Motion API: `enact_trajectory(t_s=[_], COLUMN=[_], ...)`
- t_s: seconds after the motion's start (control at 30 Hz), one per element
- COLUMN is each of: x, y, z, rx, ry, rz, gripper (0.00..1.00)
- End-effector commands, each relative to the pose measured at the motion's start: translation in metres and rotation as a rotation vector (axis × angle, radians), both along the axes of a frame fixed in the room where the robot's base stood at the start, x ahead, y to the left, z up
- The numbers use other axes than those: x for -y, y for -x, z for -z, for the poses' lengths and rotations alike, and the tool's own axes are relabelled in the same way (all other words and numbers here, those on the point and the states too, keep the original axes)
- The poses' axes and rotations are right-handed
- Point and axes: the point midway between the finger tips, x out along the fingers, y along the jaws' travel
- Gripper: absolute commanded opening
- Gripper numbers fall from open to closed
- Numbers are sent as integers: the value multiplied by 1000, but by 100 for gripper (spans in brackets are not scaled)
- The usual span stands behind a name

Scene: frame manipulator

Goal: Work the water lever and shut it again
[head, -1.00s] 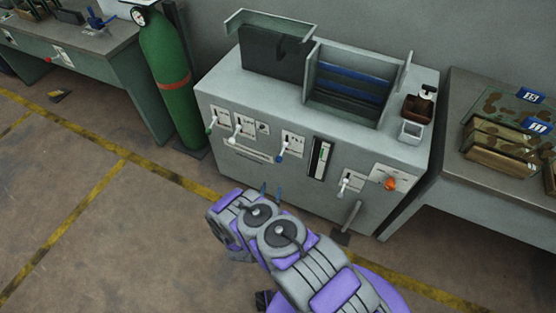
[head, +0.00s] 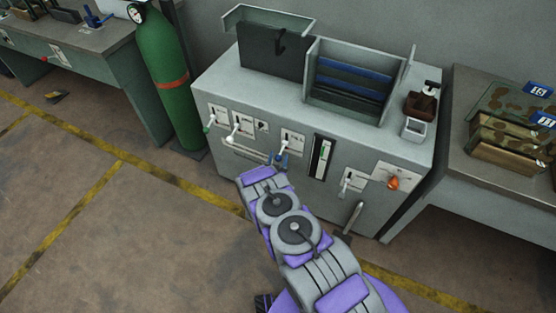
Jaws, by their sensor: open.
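A blue-tipped lever (head: 285,149) hangs from a white plate in the middle of the grey machine's front. The plate's lettering is too small to read, so I cannot confirm from it that this is the water lever. My gripper (head: 278,161) is open, with its dark fingers at the lower end of this lever. I cannot tell whether they touch it or stand around it. My wrist (head: 260,178) hides the panel just below. A green-tipped lever (head: 208,124) and a white-tipped lever (head: 235,129) are to the left, and another white lever (head: 345,182) to the right.
The grey machine (head: 225,85) carries an orange knob (head: 392,183) at right and a horizontal bar (head: 243,153) below the left levers. A green gas cylinder (head: 163,65) stands at its left. A bench (head: 500,190) with camouflage-patterned items adjoins at right. The floor in front at left is clear.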

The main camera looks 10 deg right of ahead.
Motion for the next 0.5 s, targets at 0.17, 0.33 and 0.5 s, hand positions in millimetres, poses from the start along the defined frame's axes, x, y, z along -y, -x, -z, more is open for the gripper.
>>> enact_trajectory(t_s=[0.17, 0.33, 0.5], x=[0, 0, 0], y=[-1, -1, -1], z=[0, 0, 0], rx=[0, 1, 1], ry=[0, 0, 0], rz=[0, 0, 0], gripper=[56, 49, 33])
